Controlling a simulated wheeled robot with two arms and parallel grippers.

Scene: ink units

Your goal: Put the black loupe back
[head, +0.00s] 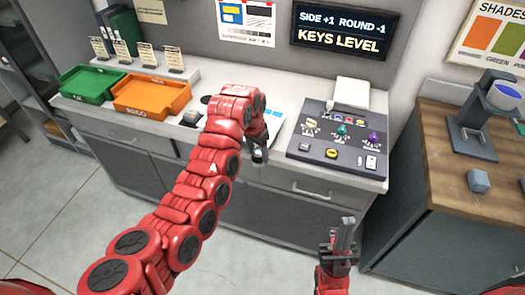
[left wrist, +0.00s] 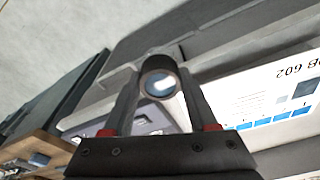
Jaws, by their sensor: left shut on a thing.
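The black loupe (left wrist: 160,82) is held between the two fingers of my left gripper (left wrist: 160,100), its round glass facing the wrist camera. In the head view, my left gripper (head: 258,148) is over the front edge of the counter, and the loupe (head: 258,157) shows small and dark at its tips. A dark grey tool board (head: 300,152) with several small items lies on the counter to the right. My right gripper (head: 342,236) is low in front of the cabinet, away from the counter, and looks empty; its finger gap is unclear.
A white card with blue squares (left wrist: 285,108) lies beside the loupe in the left wrist view. Green (head: 88,84) and orange (head: 150,97) trays stand at the counter's left. A wooden bench (head: 450,165) with a grey stand (head: 472,138) is at right. Open floor lies in front.

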